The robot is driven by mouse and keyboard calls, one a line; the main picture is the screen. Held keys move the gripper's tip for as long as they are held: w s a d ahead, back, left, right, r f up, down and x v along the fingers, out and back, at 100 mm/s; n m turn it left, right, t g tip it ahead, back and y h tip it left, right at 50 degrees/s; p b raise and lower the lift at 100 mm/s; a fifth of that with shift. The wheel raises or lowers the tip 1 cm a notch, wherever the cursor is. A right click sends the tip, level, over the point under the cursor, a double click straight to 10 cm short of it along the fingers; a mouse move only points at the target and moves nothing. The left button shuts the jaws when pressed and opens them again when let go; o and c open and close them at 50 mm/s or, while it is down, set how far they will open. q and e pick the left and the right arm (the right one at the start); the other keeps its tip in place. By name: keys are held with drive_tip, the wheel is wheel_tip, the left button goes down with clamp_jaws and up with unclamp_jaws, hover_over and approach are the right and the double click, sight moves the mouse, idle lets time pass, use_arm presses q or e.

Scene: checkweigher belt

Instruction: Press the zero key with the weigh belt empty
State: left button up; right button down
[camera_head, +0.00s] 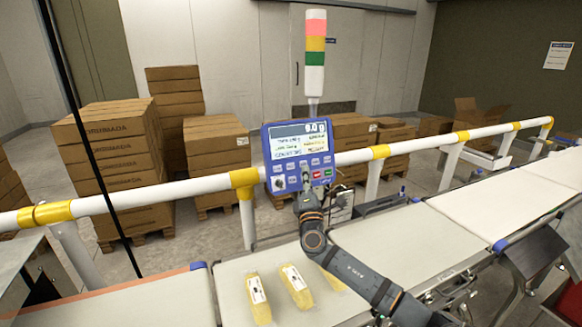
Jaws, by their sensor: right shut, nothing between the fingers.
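The blue control panel (300,142) stands behind the belt, with a lit screen on top and several small keys below, including a red and a green one. The key labels are too small for me to tell which is zero. On the belt section (400,243) below the panel lie yellow packs (258,299), (296,287); a third is partly hidden by my right arm. My left gripper is out of view.
A white and yellow guard rail (415,147) runs behind the belt, near panel height. A signal tower (315,60) rises behind the panel. Stacked cartons (112,160) stand on pallets beyond the rail. The right belt section (500,205) looks bare.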

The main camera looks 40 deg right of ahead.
sight(291, 166)
drive_tip(key=w+d+f+b, duration=0.1)
drive_tip(key=w+b, duration=0.1)
drive_tip(key=w+f+b, duration=0.1)
drive_tip(key=w+b, duration=0.1)
drive_tip(key=w, duration=0.1)
drive_tip(key=w+d+f+b, duration=0.1)
drive_tip(key=w+b, duration=0.2)
drive_tip(key=shift+d, duration=0.35)
drive_tip(key=shift+w+r, duration=0.1)
drive_tip(key=shift+r, duration=0.05)
idle(1.0)
drive_tip(key=shift+w+d+b, duration=0.1)
drive_tip(key=shift+w+b, duration=0.05)
drive_tip(key=shift+b, duration=0.35)
drive_tip(key=shift+w+b, duration=0.25)
drive_tip(key=shift+b, duration=0.05)
